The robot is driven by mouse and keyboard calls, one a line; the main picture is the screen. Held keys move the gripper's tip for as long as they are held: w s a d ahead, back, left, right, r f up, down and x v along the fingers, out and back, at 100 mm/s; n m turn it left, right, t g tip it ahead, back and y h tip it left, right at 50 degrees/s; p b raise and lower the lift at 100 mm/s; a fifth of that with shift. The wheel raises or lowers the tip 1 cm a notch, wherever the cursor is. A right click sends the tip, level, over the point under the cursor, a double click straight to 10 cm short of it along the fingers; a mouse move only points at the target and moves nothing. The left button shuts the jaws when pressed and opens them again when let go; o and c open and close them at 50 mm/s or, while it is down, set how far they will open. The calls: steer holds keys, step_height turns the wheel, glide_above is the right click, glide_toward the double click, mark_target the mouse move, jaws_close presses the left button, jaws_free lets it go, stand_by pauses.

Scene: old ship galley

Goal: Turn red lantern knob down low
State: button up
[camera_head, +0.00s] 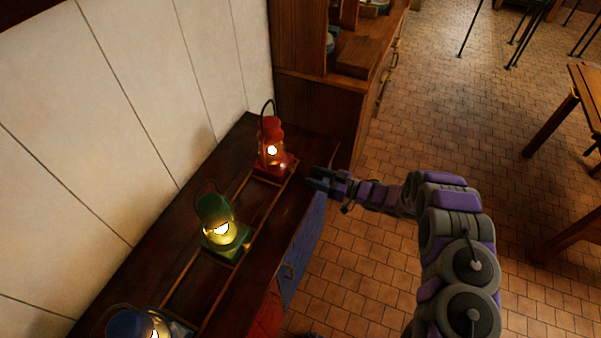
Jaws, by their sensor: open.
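The red lantern (271,146) stands upright and lit at the far end of a dark wooden counter (262,195), with its thin handle raised. Its knob is too small to make out in the head view. My gripper (312,179) comes in from the right and points left, just right of the red lantern's base. The gripper is open, with a small gap between it and the lantern. Nothing shows between its fingers.
A lit green lantern (217,222) and a lit blue lantern (136,325) stand nearer on the same counter, with a wooden rail around the bases. A pale panelled wall (140,90) is left. A wooden cabinet (320,110) stands behind. Tiled floor (400,130) is open right.

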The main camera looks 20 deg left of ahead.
mark_target(300, 177)
steer(key=a, duration=0.6)
steer(key=shift+w+a+f+b, duration=0.15)
steer(key=shift+w+a+b, duration=0.1)
steer(key=shift+b, duration=0.15)
steer(key=shift+d, duration=0.1)
